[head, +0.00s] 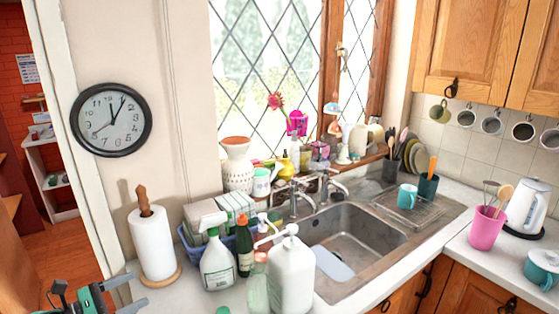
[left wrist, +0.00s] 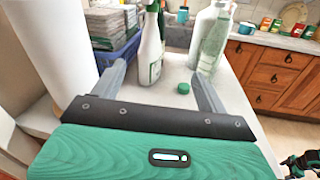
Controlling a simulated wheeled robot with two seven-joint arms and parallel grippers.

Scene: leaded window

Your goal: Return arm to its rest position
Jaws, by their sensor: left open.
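My left gripper (head: 82,298) is low at the left edge of the head view, in front of the paper towel roll and the counter. In the left wrist view its two grey fingers are spread apart (left wrist: 160,82) with nothing held between them. A small green cap (left wrist: 183,88) lies on the white counter beyond the gap. A white spray bottle (left wrist: 151,48) stands behind the cap. My right gripper does not show in the head view. A dark and green part of mine (left wrist: 303,163) is cut off at the lower right of the wrist view.
The paper towel roll (head: 152,243) stands close by the left gripper. The spray bottle (head: 217,262), dark bottle (head: 244,245) and white pump bottle (head: 291,275) crowd the counter before the sink (head: 350,235). A pink cup (head: 487,229) and kettle (head: 527,207) stand at right.

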